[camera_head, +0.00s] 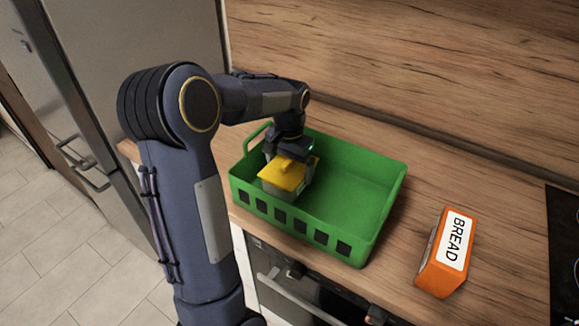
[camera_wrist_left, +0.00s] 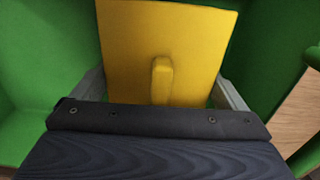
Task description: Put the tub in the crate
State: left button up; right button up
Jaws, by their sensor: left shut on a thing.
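The tub (camera_head: 284,178) has a yellow lid with a raised grip and a pale grey body. It is inside the left part of the green crate (camera_head: 366,190), below the crate's rim. I cannot tell whether it touches the crate floor. My left gripper (camera_head: 287,165) reaches down into the crate and is shut on the tub. In the left wrist view the yellow lid of the tub (camera_wrist_left: 165,40) lies between the two fingers of my left gripper (camera_wrist_left: 162,90). My right gripper is in neither view.
A dark hob (camera_head: 563,240) is at the far right. The wooden splashback (camera_head: 430,60) rises behind. The crate's right part is empty.

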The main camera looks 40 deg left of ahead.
pick_arm(q)
jog(key=shift+f, duration=0.15)
jog(key=o, duration=0.9)
notch_tip(320, 180, up, 12)
jog(key=shift+r, duration=0.15)
jog(key=s+d+f+t+h, duration=0.2)
jog(key=s+d+f, duration=0.1)
jog(key=s+d, duration=0.5)
jog(key=s+d+f+t+h, duration=0.1)
jog(key=s+d+f+t, duration=0.2)
jog(key=s+d, duration=0.6)
jog(key=s, duration=0.4)
jog(key=shift+d+f+n+t+h, duration=0.25)
jog(key=shift+n+t+h, duration=0.05)
jog(key=shift+h, duration=0.1)
